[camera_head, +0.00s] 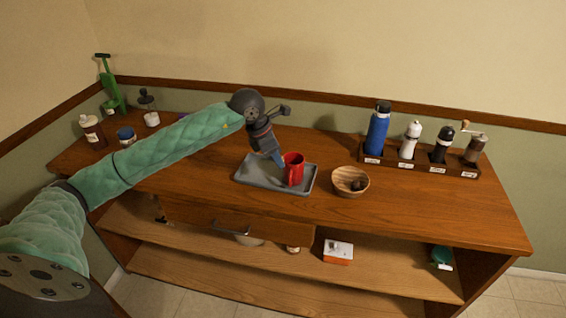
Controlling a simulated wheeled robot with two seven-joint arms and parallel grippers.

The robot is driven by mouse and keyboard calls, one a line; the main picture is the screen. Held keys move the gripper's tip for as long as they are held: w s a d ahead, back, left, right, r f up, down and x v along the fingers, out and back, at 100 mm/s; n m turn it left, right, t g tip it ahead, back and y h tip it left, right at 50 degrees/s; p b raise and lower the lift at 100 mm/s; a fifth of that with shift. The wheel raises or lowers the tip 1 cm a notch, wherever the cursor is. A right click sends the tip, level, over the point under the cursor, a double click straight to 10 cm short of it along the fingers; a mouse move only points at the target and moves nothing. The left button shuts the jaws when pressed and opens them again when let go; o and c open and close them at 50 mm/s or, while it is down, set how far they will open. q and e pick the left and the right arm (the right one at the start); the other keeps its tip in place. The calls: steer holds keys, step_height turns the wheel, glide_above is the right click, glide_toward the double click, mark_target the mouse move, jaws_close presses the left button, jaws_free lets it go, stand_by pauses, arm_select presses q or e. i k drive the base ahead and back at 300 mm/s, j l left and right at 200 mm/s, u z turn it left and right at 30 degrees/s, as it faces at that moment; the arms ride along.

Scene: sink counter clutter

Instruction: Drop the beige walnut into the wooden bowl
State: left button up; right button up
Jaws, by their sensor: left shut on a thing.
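The wooden bowl (341,187) stands on the counter to the right of the grey tray, with something small and dark brown (357,185) inside it. My left gripper (279,163) points down over the tray, its blue fingertips close against the left side of the red mug (294,170). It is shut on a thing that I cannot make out. I cannot pick out the beige walnut; it may be hidden by the fingers or the mug. My right gripper is not in view.
The grey tray (250,179) lies under the mug. A rack (421,169) with a blue bottle (377,132) and several grinders stands at the back right. A brown bottle (92,131) and jars stand at the left. The counter right of the bowl is clear.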

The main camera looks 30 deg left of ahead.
mark_target(343, 186)
steer(key=l+u, duration=0.25)
steer(key=l, duration=0.5)
steer(key=i+l+u, duration=0.1)
steer(key=l+u, duration=0.15)
steer(key=l, duration=0.5)
